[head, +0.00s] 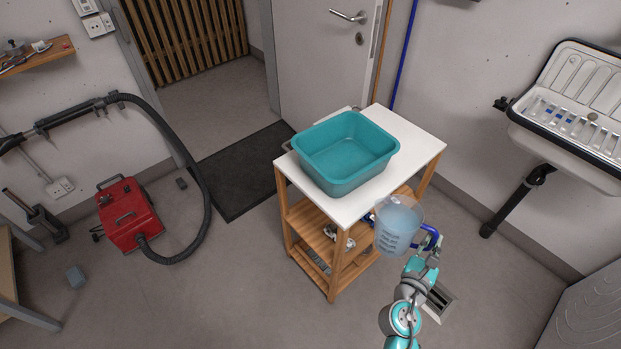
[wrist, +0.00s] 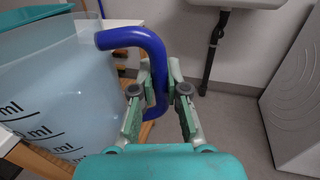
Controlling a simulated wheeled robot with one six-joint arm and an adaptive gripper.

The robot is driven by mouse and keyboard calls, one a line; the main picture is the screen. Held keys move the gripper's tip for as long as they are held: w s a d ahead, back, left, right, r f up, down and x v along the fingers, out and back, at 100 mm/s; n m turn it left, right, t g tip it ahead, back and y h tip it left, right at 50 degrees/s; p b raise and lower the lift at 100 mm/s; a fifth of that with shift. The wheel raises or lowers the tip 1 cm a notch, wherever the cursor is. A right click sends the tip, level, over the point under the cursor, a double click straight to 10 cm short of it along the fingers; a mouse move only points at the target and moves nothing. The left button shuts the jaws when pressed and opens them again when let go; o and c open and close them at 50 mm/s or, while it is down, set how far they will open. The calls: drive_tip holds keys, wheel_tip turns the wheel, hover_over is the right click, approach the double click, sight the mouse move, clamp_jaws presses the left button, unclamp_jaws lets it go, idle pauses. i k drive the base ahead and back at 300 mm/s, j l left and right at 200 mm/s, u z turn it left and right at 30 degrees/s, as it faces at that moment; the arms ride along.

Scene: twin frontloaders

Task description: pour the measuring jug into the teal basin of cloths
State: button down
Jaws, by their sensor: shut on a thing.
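The teal basin (head: 350,187) stands on the white top of a wooden trolley; I cannot make out cloths inside it. Its edge shows at the top left of the wrist view (wrist: 35,14). The measuring jug (head: 397,226) is clear and pale bluish with a blue handle; I cannot tell its liquid level. It is about upright, in front of the trolley's right front side and apart from the basin. Its ml marks show in the wrist view (wrist: 75,90). My gripper (head: 430,250) is shut on the blue handle, seen between the fingers in the wrist view (wrist: 159,88).
The trolley top (head: 425,145) has bare space right of the basin. Its lower shelf (head: 310,225) holds small items. A sink (head: 570,140) hangs on the right wall. A red vacuum (head: 130,215) with a black hose stands on the left floor. A door (head: 315,60) is behind.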

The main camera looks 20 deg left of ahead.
sight(342, 153)
drive_tip(key=l+u, duration=0.1)
drive_tip(key=u, duration=0.45)
drive_tip(key=i+l+u, duration=0.3)
drive_tip(key=i, duration=0.3)
drive_tip(key=i+l+u, duration=0.25)
drive_tip(key=i, duration=0.3)
